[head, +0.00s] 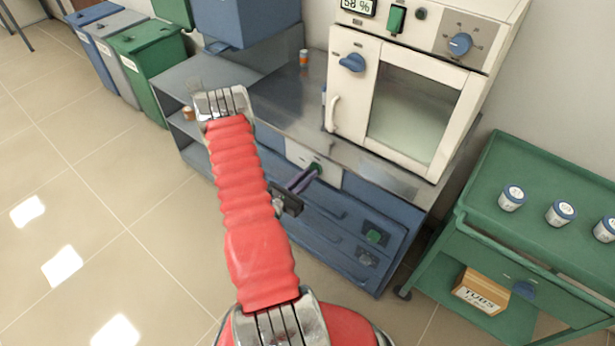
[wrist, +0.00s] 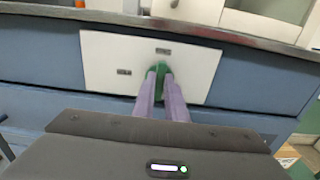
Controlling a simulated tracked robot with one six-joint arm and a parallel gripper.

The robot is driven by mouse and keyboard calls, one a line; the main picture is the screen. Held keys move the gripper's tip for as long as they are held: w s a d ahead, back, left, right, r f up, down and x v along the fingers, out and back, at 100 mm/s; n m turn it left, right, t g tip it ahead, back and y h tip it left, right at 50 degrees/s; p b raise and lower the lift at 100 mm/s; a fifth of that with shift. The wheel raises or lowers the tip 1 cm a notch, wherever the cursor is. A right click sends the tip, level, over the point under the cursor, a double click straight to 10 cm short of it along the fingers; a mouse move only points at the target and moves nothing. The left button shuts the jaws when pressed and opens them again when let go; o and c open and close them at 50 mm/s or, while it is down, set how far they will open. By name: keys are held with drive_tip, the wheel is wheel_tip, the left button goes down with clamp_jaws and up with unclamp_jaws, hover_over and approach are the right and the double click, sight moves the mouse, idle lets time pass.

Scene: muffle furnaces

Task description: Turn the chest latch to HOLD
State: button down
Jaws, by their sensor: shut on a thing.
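The chest latch is a green knob (wrist: 162,69) on a white plate (wrist: 112,64) set in the blue front under the steel top. It also shows in the head view as a small green knob (head: 315,168) on the white plate (head: 333,178). My gripper (wrist: 162,76) is shut on the green knob, with its purple fingers on either side of it. In the head view my gripper (head: 311,174) reaches the knob from the left front. The fingers hide part of the knob. Two small dark labels on the plate are too blurred to read.
A cream furnace (head: 400,100) with a glass door and blue knobs stands on the steel top. A green cart (head: 530,210) with several white jars is at right. Blue, grey and green bins (head: 145,60) are at back left. The floor at left is clear.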

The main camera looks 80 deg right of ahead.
drive_tip(key=shift+w+d+n, duration=0.15)
drive_tip(key=shift+n, duration=0.25)
drive_tip(key=shift+w+d+f+n, duration=0.1)
drive_tip(key=shift+w+n, duration=0.05)
drive_tip(key=shift+n, duration=2.7)
drive_tip(key=shift+w+f+n, duration=0.1)
drive_tip(key=shift+f+n, duration=0.05)
drive_tip(key=shift+n, duration=2.75)
drive_tip(key=shift+w+d+f+n, duration=0.1)
drive_tip(key=shift+w+n, duration=0.05)
drive_tip(key=shift+n, duration=2.7)
drive_tip(key=shift+a, duration=0.1)
drive_tip(key=c, duration=1.8)
unclamp_jaws()
drive_tip(key=shift+s, duration=0.1)
